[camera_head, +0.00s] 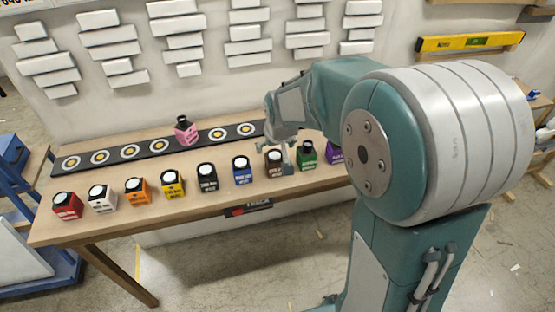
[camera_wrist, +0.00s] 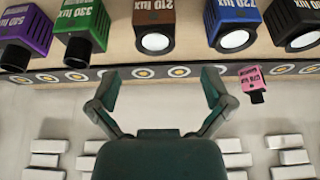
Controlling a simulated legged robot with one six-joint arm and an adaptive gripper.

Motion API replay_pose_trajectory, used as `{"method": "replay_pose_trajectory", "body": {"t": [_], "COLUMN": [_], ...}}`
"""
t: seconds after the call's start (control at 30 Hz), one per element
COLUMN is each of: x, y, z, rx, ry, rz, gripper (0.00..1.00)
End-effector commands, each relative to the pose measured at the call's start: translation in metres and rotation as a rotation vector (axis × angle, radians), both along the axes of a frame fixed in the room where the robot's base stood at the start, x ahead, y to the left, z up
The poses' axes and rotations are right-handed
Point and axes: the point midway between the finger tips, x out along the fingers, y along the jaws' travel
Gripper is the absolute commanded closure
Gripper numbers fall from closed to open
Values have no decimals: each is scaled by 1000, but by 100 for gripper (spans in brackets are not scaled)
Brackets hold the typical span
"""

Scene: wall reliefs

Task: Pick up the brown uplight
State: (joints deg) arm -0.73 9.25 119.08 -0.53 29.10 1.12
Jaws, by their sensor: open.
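The brown uplight (camera_head: 274,169) stands upright in the front row on the wooden table, between a blue one and a green one, its white lens facing up. In the wrist view the brown uplight (camera_wrist: 153,15) is at the top middle, labelled 210 lux. My gripper (camera_head: 283,152) is close to it in the head view and partly covers it. In the wrist view my gripper (camera_wrist: 161,76) has its two fingers spread wide with nothing between them. The brown uplight lies beyond the fingertips, roughly centred between them.
The blue uplight (camera_head: 241,170) and green uplight (camera_head: 306,154) flank it closely. Other coloured uplights line the front row. A black strip (camera_head: 165,147) with round targets runs behind, with a pink uplight (camera_head: 186,130) on it. White wall blocks (camera_head: 182,40) stick out above.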

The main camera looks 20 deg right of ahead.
Motion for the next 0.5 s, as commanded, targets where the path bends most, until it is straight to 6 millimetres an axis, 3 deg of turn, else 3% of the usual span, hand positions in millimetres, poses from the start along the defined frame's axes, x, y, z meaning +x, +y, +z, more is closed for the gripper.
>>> {"method": "replay_pose_trajectory", "body": {"t": [0.13, 0.37, 0.5], "x": [9, 16, 21], "y": [0, -1, -5], "z": [-26, -44, -65], "rx": [0, 0, 0], "ry": [5, 2, 6], "rz": [0, -1, -2], "gripper": [0, 0, 0]}}
